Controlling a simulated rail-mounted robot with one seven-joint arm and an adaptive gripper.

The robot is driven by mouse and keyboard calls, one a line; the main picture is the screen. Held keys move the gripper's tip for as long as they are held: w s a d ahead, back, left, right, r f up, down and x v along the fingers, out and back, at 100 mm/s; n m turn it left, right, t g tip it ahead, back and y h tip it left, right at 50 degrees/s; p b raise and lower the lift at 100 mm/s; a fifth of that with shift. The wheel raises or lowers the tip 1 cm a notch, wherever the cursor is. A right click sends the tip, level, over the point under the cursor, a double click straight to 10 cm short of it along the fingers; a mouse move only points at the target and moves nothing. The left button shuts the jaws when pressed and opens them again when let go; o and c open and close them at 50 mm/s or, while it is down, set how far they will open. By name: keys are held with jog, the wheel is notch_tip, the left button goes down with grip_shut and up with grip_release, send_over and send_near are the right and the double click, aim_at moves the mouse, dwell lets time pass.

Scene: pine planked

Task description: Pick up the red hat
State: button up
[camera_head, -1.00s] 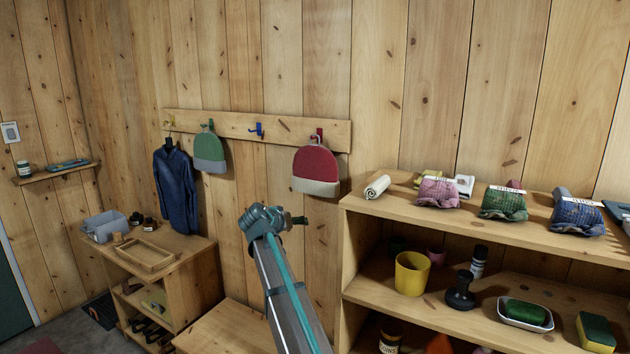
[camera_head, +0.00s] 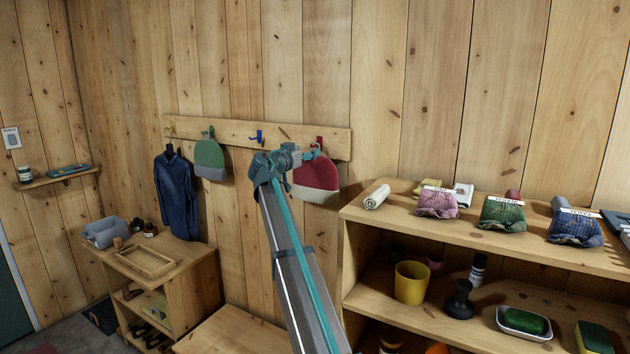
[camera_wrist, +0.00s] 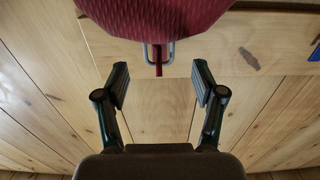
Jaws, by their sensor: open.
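The red hat (camera_head: 318,178) with a pale brim hangs on the red hook (camera_head: 319,142) at the right end of the wall rail. My gripper (camera_head: 308,153) is in front of the hat's upper left part and hides some of it. In the wrist view the hat (camera_wrist: 160,15) fills the top edge, and a grey metal loop (camera_wrist: 160,52) with a red piece shows just below it. My gripper (camera_wrist: 159,85) is open there, its two fingers apart with nothing between them. The hat lies beyond the fingertips.
The wooden rail (camera_head: 235,132) also holds a green hat (camera_head: 209,160), a blue hook (camera_head: 257,137) and a dark blue jacket (camera_head: 176,195). A shelf unit (camera_head: 440,236) with several bundles, a yellow cup (camera_head: 411,282) and other items stands at the right. A bench with a tray (camera_head: 146,262) is at left.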

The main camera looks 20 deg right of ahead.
jog(key=shift+f+p+x, duration=0.2)
jog(key=shift+p+x, duration=1.3)
jog(key=shift+x, duration=1.6)
grip_shut()
